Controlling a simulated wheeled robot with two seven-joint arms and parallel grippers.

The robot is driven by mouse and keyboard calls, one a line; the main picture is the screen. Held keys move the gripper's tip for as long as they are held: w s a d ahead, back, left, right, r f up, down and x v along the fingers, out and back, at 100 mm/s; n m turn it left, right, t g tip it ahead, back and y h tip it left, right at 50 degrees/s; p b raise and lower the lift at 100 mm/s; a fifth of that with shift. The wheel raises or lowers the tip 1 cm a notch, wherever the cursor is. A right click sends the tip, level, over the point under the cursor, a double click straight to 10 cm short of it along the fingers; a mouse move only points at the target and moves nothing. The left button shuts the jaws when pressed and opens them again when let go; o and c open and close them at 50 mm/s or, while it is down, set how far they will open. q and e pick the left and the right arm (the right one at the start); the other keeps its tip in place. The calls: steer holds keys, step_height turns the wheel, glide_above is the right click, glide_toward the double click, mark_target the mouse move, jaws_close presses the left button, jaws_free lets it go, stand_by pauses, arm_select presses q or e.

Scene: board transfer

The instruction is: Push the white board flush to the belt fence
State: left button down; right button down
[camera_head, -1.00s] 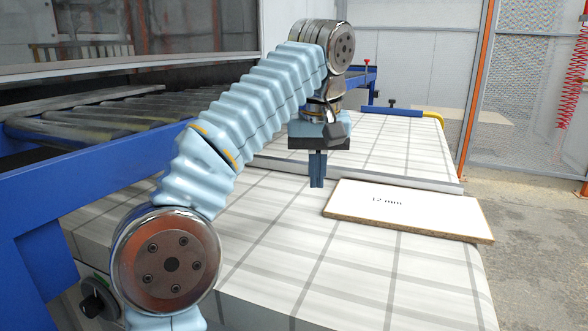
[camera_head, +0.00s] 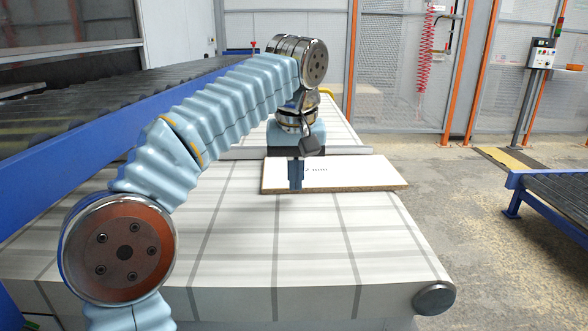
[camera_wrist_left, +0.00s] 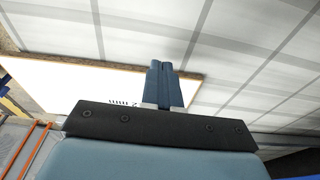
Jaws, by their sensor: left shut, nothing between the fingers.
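The white board (camera_head: 350,174), with brown edges and "mm" lettering partly hidden by my fingers, lies flat on the belt (camera_head: 300,235). The belt fence (camera_head: 355,150) is a grey bar just behind the board's far edge; I cannot tell whether they touch. My left gripper (camera_head: 295,186) is shut and empty, pointing down, its fingers overlapping the board's left part near its front edge. In the left wrist view the shut fingers (camera_wrist_left: 164,84) cross the edge of the board (camera_wrist_left: 75,85). Contact with the board is unclear. My right gripper is not in view.
A roller conveyor with a blue frame (camera_head: 60,160) runs along the left. Another roller conveyor (camera_head: 560,190) stands at the right, beyond open floor (camera_head: 450,220). The belt in front of the board is clear. Mesh fencing (camera_head: 400,70) stands behind.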

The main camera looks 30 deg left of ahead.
arm_select(q)
steer(key=shift+w+a+f, duration=0.15)
steer(key=shift+f, duration=0.75)
steer(key=shift+w+a, duration=0.3)
steer(key=shift+w, duration=0.2)
steer(key=shift+s, duration=0.1)
steer(key=shift+s+d+b, duration=0.45)
steer(key=shift+s+d, duration=0.25)
steer(key=shift+s, duration=0.25)
step_height(320, 180, up, 3)
steer(key=shift+f+p, duration=0.2)
steer(key=shift+p, duration=0.4)
steer(key=shift+r, duration=2.2)
